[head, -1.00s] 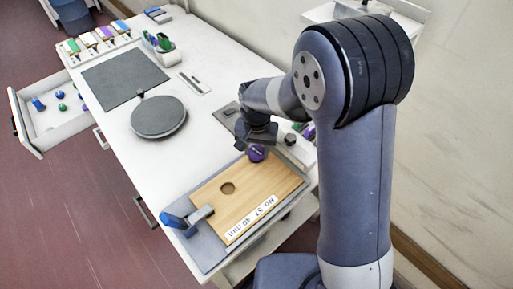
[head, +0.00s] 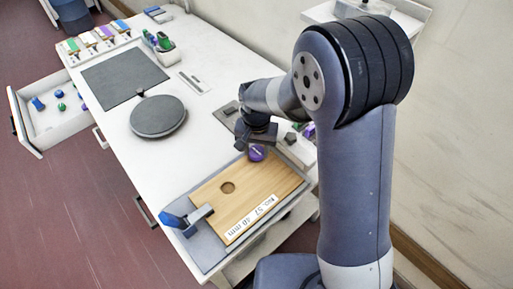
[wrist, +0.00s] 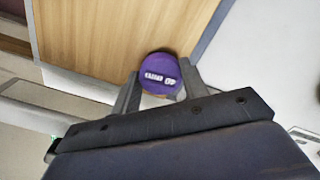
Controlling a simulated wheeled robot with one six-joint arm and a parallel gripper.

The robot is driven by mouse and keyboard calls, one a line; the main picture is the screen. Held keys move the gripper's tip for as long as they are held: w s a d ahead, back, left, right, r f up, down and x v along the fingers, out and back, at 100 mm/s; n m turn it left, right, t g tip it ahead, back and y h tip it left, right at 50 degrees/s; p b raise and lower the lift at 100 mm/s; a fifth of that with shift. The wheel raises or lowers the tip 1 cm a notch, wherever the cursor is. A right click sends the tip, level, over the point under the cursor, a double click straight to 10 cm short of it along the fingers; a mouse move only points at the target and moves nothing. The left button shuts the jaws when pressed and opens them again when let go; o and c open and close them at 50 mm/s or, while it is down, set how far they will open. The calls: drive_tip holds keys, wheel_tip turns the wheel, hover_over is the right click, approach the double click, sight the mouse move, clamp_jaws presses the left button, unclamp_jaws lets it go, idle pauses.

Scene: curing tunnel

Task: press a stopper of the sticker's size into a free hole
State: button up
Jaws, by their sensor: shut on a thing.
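My gripper (wrist: 160,82) is shut on a purple stopper (wrist: 159,74) with a white label on its top; I cannot read the label surely. In the head view the purple stopper (head: 256,153) is at the far edge of the wooden board (head: 262,184). I cannot tell whether it touches the board or is above it, and the surface under it is hidden. One round hole (head: 228,187) shows empty in the board. A white sticker (head: 252,215) on the board's near edge reads about "No. 57" and a size in mm, with digits unclear.
A blue-handled clamp (head: 186,219) stands at the board's left corner. A round grey plate (head: 158,115) and a dark mat (head: 124,76) lie further back. An open drawer (head: 40,143) at left holds blue, green and purple pieces. The table between plate and board is clear.

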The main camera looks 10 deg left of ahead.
drive_tip(key=shift+f+b, duration=0.35)
drive_tip(key=shift+f, duration=0.1)
idle(0.4)
drive_tip(key=o, duration=1.5)
drive_tip(key=shift+c, duration=0.2)
drive_tip(key=shift+r, duration=0.1)
drive_tip(key=shift+r+p, duration=2.45)
drive_tip(key=shift+r, duration=0.95)
